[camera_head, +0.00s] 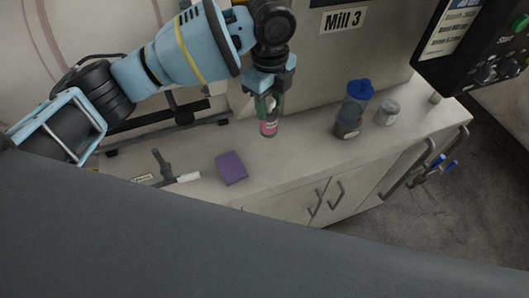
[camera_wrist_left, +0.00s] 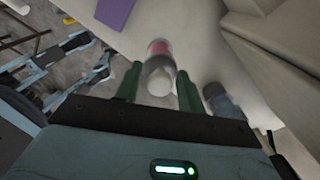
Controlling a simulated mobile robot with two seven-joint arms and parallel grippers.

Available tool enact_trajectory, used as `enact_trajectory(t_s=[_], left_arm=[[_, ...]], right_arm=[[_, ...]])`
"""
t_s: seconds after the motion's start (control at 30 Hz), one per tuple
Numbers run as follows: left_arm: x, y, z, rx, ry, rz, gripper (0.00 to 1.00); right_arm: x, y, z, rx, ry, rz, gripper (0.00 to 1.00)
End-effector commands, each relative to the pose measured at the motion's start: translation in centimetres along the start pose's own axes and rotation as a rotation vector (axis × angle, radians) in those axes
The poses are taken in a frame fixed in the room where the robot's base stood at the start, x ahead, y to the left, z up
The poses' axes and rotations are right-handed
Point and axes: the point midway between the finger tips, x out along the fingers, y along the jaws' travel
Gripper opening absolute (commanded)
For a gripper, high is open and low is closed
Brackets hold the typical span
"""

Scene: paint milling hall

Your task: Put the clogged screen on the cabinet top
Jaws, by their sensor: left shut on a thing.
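My left gripper (camera_head: 269,103) points down over the cabinet top (camera_head: 300,156) and is shut on a small cylinder with a pink band (camera_head: 268,128). In the left wrist view the cylinder (camera_wrist_left: 159,62) sits between the two green fingers (camera_wrist_left: 159,90), its pale round end towards me. It looks upright, with its lower end at or just above the cabinet top; I cannot tell whether it touches. I cannot tell whether this cylinder is the clogged screen, and nothing else in view is clearly marked as one. My right gripper is not in view.
A purple block (camera_head: 231,167) lies left of the cylinder. A blue-lidded bottle (camera_head: 350,113) and a grey jar (camera_head: 387,112) stand to the right. The mill's wall (camera_head: 340,55) rises behind. Bare top lies between block and bottle.

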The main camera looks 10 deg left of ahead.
Motion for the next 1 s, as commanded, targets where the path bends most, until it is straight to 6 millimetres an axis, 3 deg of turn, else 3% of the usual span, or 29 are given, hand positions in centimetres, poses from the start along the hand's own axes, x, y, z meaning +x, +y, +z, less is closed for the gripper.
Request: enact_trajectory(t_s=[0.2,0.43,0.73,1.0], left_arm=[[-0.2,-0.8,-0.4,0.123,-0.002,0.001,0.0],[0.1,-0.8,-0.4,0.13,-0.002,0.002,0.0],[4.3,-0.7,-0.4,0.128,-0.001,0.004,0.0],[5.5,-0.7,-0.4,0.127,-0.002,0.002,0.0]], right_arm=[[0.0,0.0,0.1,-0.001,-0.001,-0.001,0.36],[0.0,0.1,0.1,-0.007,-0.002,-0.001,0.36],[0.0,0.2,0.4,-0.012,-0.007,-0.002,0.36],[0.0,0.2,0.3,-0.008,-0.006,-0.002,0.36]])
